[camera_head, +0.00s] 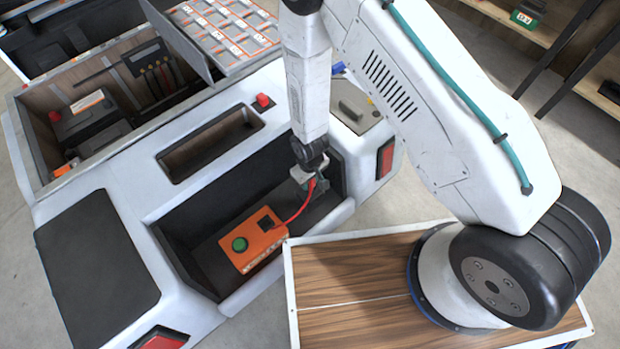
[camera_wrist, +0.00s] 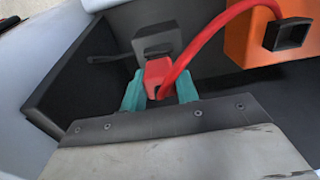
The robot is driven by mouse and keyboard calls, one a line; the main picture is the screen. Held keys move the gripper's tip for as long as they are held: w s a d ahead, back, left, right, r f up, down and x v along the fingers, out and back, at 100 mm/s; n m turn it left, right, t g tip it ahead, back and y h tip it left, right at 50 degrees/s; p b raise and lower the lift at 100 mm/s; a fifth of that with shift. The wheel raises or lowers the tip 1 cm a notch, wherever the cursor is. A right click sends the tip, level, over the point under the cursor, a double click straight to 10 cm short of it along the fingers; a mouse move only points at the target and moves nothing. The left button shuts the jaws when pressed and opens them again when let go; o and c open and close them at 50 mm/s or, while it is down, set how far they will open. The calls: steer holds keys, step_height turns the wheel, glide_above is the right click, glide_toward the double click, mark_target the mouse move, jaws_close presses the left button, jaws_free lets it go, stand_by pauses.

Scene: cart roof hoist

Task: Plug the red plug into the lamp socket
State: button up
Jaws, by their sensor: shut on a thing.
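My gripper (camera_wrist: 160,92) has teal fingers shut on the red plug (camera_wrist: 158,72). In the head view my gripper (camera_head: 314,186) is down in the right end of the cart's dark recess, mostly covered by my wrist. A red cable (camera_wrist: 215,35) arcs from the plug to the orange box; it also shows in the head view (camera_head: 300,208). A dark grey block (camera_wrist: 157,40) with a thin dark lead is straight beyond the plug; it may be the lamp socket. The plug's far end overlaps it in view; I cannot tell whether it is inserted.
The orange box (camera_head: 252,241) with a green button and a black square port (camera_wrist: 289,34) sits in the recess. The recess wall (camera_wrist: 80,70) is close on the left. A wooden-topped platform (camera_head: 350,270) is at the right. An open tool compartment (camera_head: 100,95) is behind.

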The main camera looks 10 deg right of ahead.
steer(key=shift+f, duration=0.75)
steer(key=o, duration=1.1)
steer(key=shift+c, duration=0.2)
step_height(320, 180, up, 8)
steer(key=shift+f, duration=0.1)
